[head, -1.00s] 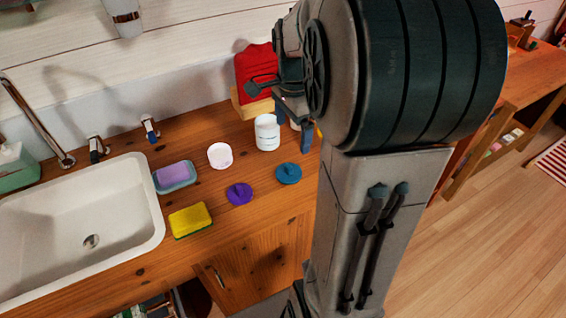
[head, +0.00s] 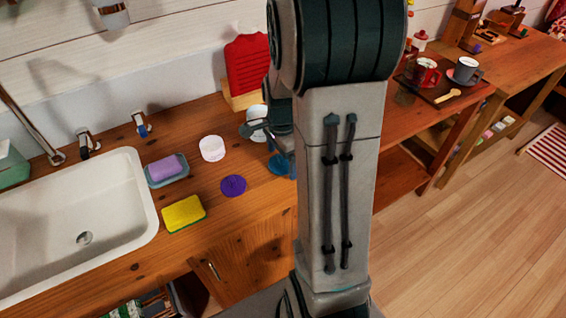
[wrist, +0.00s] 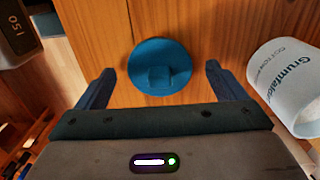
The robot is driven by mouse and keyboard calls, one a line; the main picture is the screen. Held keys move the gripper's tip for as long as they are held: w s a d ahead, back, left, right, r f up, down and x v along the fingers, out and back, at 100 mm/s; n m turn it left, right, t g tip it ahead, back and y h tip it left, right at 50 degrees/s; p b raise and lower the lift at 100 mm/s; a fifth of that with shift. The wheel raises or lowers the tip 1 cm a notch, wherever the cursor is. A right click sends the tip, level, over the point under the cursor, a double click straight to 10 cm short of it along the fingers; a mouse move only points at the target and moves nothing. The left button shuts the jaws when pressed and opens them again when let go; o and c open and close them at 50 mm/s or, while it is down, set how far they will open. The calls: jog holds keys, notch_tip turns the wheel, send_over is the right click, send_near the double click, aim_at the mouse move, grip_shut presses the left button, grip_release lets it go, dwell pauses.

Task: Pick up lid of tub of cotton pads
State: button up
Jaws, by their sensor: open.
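A round blue lid (wrist: 160,62) with a raised square knob lies flat on the wooden counter. In the head view the blue lid (head: 281,166) is partly hidden by my gripper. My gripper (wrist: 158,70) is open and empty, with one finger on each side of the blue lid in the wrist view; I cannot tell its exact height. A purple lid (head: 233,186) lies to the left of it. A small open white tub (head: 212,149) and a taller white jar (head: 257,112) stand behind; the jar (wrist: 290,88) has print on it.
A yellow sponge (head: 183,214), a soap dish (head: 167,171) with purple soap and the white sink (head: 80,225) are on the left. A red ribbed object (head: 247,70) stands at the back. A side table with a tray (head: 446,92) and cups is on the right.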

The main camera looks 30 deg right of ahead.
jog(key=c, duration=1.1)
jog(key=shift+o, duration=0.2)
